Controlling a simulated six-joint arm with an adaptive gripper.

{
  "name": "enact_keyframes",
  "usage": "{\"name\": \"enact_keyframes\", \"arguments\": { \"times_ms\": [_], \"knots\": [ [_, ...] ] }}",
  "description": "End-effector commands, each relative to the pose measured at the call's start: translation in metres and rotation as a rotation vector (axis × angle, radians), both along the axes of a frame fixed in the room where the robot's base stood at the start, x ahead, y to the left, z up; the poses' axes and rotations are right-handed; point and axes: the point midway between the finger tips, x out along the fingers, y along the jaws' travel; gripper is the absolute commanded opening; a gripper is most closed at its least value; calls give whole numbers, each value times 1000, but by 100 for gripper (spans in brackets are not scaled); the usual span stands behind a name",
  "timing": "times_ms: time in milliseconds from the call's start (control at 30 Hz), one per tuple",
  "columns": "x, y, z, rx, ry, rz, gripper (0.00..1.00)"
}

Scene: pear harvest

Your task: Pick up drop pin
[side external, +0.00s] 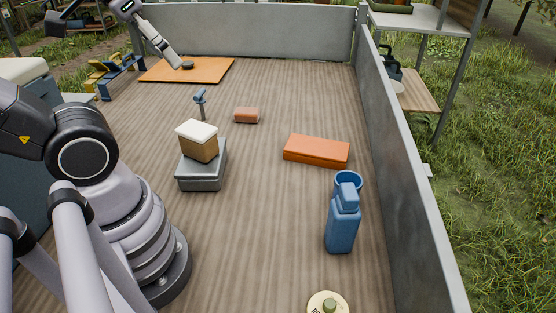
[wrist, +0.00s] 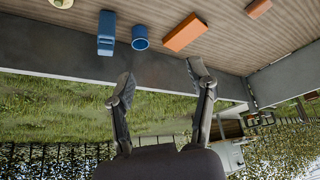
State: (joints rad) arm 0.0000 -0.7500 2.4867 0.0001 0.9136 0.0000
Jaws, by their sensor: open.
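A small upright piece with a blue, T-like head (side external: 200,97) stands behind the white-topped box in the side external view. Its shape fits a drop pin, but it is too small to be sure. Its lower end is partly hidden. It does not show in the wrist view. My gripper (wrist: 160,78) is open and empty in the wrist view, its two dark fingers well apart. The wrist picture is upside down, facing the bed's side wall and the grass beyond. My gripper is out of frame in the side external view, so its distance from the piece cannot be told.
A white-topped brown box (side external: 198,142) sits on a grey case (side external: 201,174). An orange block (side external: 316,151), a blue bottle (side external: 342,224), a blue cup (side external: 348,180) and a reddish-brown block (side external: 246,115) stand on the bed. Grey walls (side external: 405,150) bound it.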

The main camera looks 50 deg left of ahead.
Motion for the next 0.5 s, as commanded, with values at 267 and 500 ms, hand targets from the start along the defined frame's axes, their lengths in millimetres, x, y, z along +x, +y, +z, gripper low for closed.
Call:
{"name": "enact_keyframes", "arguments": {
  "times_ms": [267, 500],
  "knots": [
    [7, 4, 49, 5, -12, 18, 55],
    [70, 49, 53, 74, -165, 170, 55]
  ]
}}
